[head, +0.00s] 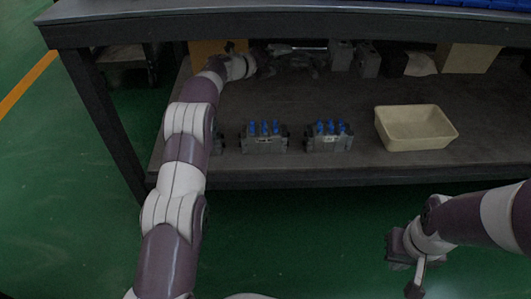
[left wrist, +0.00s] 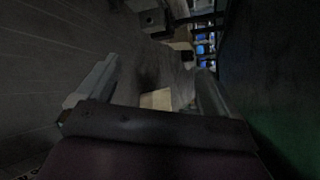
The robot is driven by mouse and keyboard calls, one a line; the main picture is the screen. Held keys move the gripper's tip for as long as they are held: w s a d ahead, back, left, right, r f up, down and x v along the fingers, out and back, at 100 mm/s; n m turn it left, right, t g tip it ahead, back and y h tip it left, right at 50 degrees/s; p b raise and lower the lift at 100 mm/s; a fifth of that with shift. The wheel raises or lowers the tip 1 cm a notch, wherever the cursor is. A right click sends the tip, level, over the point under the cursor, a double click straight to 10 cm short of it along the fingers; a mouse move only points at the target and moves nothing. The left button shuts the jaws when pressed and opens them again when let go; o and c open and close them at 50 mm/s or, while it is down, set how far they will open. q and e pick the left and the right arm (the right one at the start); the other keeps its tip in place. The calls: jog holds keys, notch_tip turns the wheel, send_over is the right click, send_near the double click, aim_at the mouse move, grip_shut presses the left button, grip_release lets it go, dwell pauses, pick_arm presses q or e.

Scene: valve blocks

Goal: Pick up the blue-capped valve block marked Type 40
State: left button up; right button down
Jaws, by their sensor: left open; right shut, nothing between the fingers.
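Two valve blocks with blue caps stand upright side by side on the lower shelf: a left one (head: 263,143) and a right one (head: 328,142). Their type markings are too small to read. A dark piece beside my left forearm may be another block, mostly hidden. Blue caps (left wrist: 204,48) also show at the upper right of the left wrist view. My left gripper (head: 258,62) is at the back of the shelf, beyond the blocks; in the left wrist view its fingers (left wrist: 158,68) are apart and empty. My right gripper (head: 415,288) is shut and empty, low in front of the shelf.
A cream bin (head: 417,145) stands on the shelf right of the blocks. Grey parts (head: 368,62) and cardboard boxes (head: 470,58) line the back. The tabletop edge (head: 290,28) hangs above. A table leg (head: 105,120) is at left. Bare shelf lies between the blocks and back items.

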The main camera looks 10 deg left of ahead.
pick_arm(q)
jog(key=s+d+f+m+g+h, duration=0.15)
jog(key=s+f+m+g, duration=0.25)
jog(key=m, duration=0.6)
jog(key=m+g+y, duration=0.6)
jog(key=m+g, duration=0.1)
jog(key=m, duration=0.4)
send_near(264, 133)
jog(key=shift+w+a+f, duration=0.2)
jog(key=shift+w+a, duration=0.25)
jog(key=shift+a, duration=0.1)
jog(key=shift+w+a+f, duration=0.2)
jog(key=shift+w+a, duration=0.3)
jog(key=shift+a, duration=0.05)
jog(key=b+x, duration=0.2)
jog(key=x, duration=0.2)
jog(key=b+x, duration=0.3)
jog(key=x, duration=0.1)
jog(key=b+x, duration=0.3)
jog(key=x, duration=0.1)
jog(key=shift+w+d+f, duration=0.1)
jog(key=shift+d+f, duration=0.1)
jog(key=shift+d, duration=0.25)
jog(key=shift+r, duration=0.2)
grip_shut()
jog(key=shift+r+h, duration=0.15)
jog(key=shift+h, duration=0.1)
pick_arm(e)
notch_tip(264, 133, down, 10)
jog(key=shift+r, duration=0.2)
